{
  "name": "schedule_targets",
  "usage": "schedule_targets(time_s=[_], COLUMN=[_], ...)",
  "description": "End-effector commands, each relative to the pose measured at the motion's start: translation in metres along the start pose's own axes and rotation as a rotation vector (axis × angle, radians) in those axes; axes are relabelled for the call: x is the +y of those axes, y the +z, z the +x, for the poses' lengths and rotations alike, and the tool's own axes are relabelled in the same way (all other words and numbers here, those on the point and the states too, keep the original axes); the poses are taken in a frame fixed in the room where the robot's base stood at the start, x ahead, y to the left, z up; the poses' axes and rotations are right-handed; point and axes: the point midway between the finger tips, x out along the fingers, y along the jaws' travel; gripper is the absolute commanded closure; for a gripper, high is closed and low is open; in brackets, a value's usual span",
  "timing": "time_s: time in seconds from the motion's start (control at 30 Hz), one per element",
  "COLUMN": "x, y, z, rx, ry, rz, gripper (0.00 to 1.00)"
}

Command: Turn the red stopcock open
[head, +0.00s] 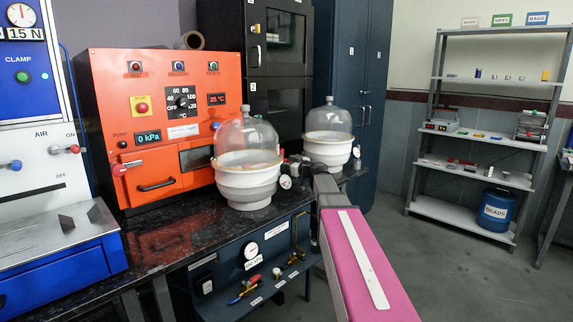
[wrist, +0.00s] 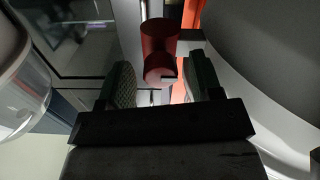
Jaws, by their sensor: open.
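The red stopcock (wrist: 159,45) shows in the wrist view as a dark red cylinder with a rounded, notched near end. My gripper (wrist: 160,82) is open, with one padded finger on each side of the stopcock's near end. A gap shows on both sides, so the fingers do not appear to touch it. In the head view the front desiccator (head: 248,175) with a glass dome and the rear desiccator (head: 328,138) stand on the dark bench. I cannot make out the stopcock there; my arm reaches in between the two desiccators.
Pale curved vessel walls flank my gripper in the wrist view. A small round gauge (head: 286,182) sits beside the front desiccator. The orange oven (head: 160,120) stands behind it. Below the bench edge is a panel of valves (head: 255,275). Floor is free at the right.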

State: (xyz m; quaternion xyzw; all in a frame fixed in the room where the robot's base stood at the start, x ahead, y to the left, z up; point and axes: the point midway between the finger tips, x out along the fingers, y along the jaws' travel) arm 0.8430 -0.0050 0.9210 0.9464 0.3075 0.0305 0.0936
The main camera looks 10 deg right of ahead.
Motion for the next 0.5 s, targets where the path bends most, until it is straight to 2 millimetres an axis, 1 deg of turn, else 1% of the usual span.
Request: schedule_targets(time_s=[0.1, 0.4, 0.47, 0.5], x=[0.0004, -0.0001, -0.0001, -0.0002], y=[0.0001, 0.0001, 0.0001, 0.0001], z=[0.0066, 0.0075, 0.0075, 0.0075], rx=[0.000, 0.000, 0.000, 0.000], ry=[0.000, 0.000, 0.000, 0.000], rz=[0.000, 0.000, 0.000, 0.000], gripper=[0.41, 0.41, 0.61, 0.74])
